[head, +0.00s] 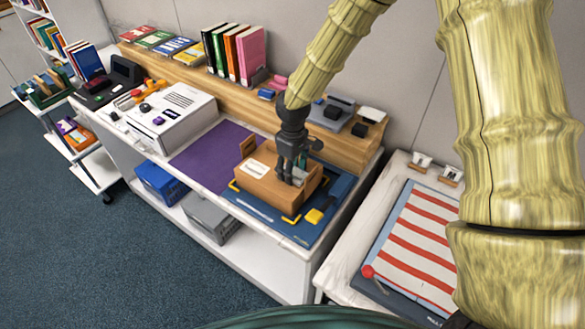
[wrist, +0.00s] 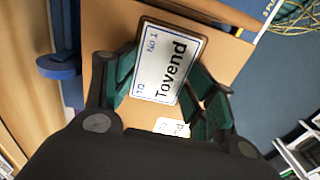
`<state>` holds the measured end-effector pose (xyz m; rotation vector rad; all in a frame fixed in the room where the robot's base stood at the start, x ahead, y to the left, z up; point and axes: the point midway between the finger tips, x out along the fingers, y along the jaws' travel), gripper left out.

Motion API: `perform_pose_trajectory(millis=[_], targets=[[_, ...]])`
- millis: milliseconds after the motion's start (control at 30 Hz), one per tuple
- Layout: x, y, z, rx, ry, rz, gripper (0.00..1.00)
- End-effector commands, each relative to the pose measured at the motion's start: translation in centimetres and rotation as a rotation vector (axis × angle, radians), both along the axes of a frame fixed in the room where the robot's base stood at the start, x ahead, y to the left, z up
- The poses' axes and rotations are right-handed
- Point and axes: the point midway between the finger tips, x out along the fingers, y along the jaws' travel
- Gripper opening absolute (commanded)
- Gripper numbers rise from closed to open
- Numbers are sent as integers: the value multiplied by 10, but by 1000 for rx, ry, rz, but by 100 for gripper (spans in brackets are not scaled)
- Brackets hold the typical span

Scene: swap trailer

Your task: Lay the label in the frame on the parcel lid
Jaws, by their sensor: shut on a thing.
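The brown parcel (head: 275,190) sits on a dark blue mat, and its tan lid (wrist: 222,55) fills much of the wrist view. My gripper (head: 291,178) is over the right part of the parcel. I cannot tell whether the label touches the lid.
A smaller printed white piece (wrist: 172,127) is partly hidden by my gripper. A wooden ledge (head: 340,148) stands behind.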

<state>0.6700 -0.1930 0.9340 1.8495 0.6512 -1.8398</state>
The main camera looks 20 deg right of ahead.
Motion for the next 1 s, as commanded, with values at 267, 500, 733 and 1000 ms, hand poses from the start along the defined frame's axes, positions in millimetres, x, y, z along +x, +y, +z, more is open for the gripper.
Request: perform_pose_trajectory(millis=[267,500,733,1000], targets=[[-8,0,-12,0,16,0,73],[-6,0,-10,0,14,0,73],[-5,0,-8,0,11,0,73],[-4,0,7,1,8,-2,73]])
